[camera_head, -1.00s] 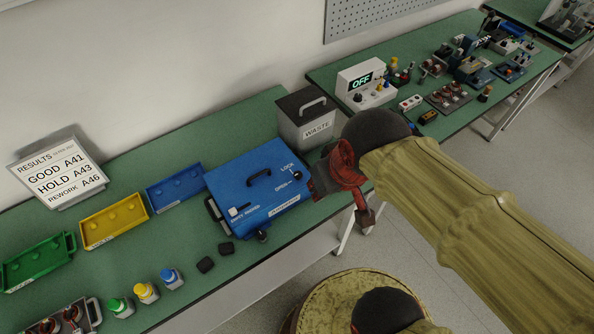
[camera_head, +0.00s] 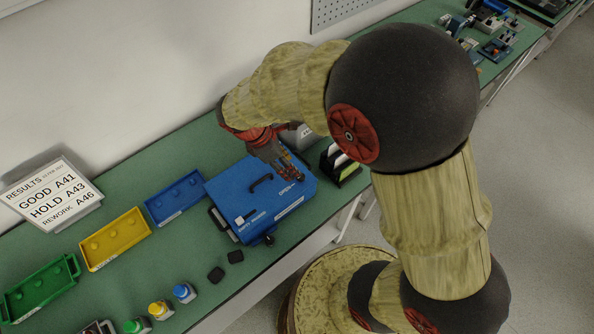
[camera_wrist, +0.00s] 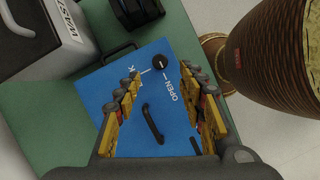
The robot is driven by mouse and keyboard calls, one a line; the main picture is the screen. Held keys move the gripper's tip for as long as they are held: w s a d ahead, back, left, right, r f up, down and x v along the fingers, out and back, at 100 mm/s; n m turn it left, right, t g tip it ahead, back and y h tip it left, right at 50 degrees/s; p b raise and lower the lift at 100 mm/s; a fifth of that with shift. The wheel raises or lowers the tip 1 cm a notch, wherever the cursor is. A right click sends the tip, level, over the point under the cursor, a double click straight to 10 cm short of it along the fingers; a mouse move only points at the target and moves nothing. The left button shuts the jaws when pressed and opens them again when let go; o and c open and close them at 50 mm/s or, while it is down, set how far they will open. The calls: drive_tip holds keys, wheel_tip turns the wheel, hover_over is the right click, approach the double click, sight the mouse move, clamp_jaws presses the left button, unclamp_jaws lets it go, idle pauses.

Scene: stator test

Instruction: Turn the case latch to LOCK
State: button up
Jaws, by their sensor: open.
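The blue case (camera_head: 235,196) lies closed on the green bench, its black carry handle (camera_wrist: 152,124) on top. I cannot tell which mark the knob points to. My gripper (camera_wrist: 161,72) is open above the lid, its fingers on either side of the knob, seemingly not touching it. In the head view my gripper (camera_head: 286,166) hides the latch.
The waste bin (camera_wrist: 42,50) stands close behind the case, with a black holder (camera_head: 340,165) beside it. Blue (camera_head: 174,198), yellow (camera_head: 115,240) and green (camera_head: 42,288) trays lie to the left.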

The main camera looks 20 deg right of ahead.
sight(302, 179)
drive_tip(key=shift+b+x, duration=0.8)
drive_tip(key=shift+x, duration=3.1)
drive_tip(key=c, duration=0.3)
clamp_jaws()
